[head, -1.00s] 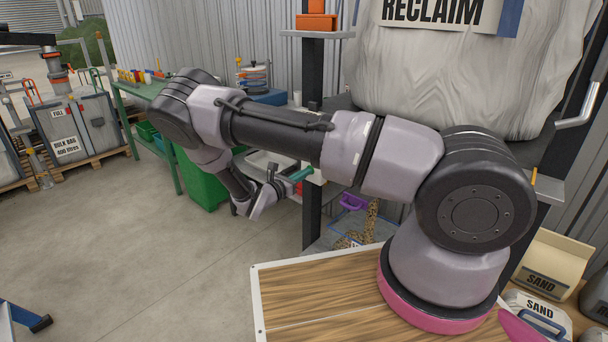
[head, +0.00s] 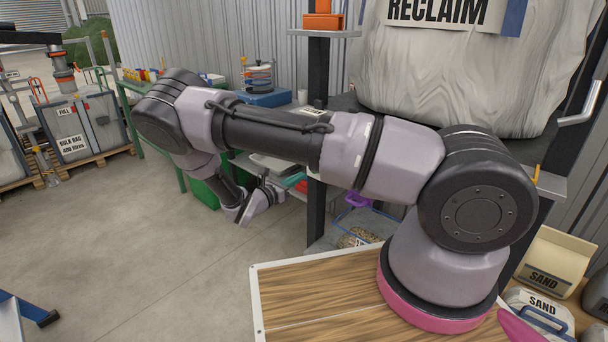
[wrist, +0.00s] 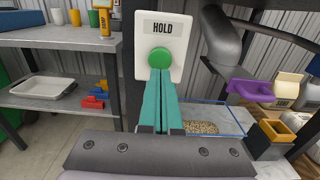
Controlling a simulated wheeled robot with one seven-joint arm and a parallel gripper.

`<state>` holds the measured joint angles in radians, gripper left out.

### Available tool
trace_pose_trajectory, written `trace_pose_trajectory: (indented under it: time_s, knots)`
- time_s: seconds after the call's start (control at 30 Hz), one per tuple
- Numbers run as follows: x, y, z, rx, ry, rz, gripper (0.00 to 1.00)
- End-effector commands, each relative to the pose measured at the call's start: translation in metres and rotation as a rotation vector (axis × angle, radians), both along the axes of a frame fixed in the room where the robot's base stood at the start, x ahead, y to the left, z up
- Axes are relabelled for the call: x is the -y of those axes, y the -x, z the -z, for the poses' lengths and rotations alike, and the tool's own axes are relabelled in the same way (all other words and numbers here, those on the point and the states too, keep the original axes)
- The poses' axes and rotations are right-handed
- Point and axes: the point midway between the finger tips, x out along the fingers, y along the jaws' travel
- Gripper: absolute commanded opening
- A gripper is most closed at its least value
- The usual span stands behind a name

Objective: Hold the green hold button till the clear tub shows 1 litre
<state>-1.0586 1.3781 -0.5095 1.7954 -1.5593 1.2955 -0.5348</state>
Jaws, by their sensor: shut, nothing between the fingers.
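The green hold button (wrist: 158,59) sits on a white plate marked HOLD (wrist: 172,27) on a dark post in the wrist view. My gripper (wrist: 161,72) has its teal fingers shut and empty, with the tips at the button's lower edge. I cannot tell whether they touch it. In the head view my gripper (head: 293,181) points at the post from the left. The clear tub (wrist: 236,120) with blue edges stands low to the right of the post. Tan grains (wrist: 201,128) lie in it. In the head view the tub (head: 380,222) is partly hidden; no level mark is readable.
A big pale RECLAIM bag (head: 450,75) hangs above the tub. A shelf at left holds a white tray (wrist: 45,90) and red and blue pieces (wrist: 95,100). Open concrete floor (head: 170,270) lies to the left.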

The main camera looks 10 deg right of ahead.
Motion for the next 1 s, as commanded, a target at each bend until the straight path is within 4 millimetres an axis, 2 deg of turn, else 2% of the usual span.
trace_pose_trajectory:
  time_s: [0.03, 0.2, 0.4, 1.0]
  knots:
    - [-0.011, 0.007, 0.000, 0.001, -0.001, -0.002, 0.00]
    - [-0.040, 0.027, 0.000, 0.000, -0.001, -0.003, 0.00]
    - [-0.058, 0.040, 0.000, 0.000, -0.002, -0.002, 0.00]
    - [-0.062, 0.043, 0.000, -0.001, -0.002, -0.002, 0.00]
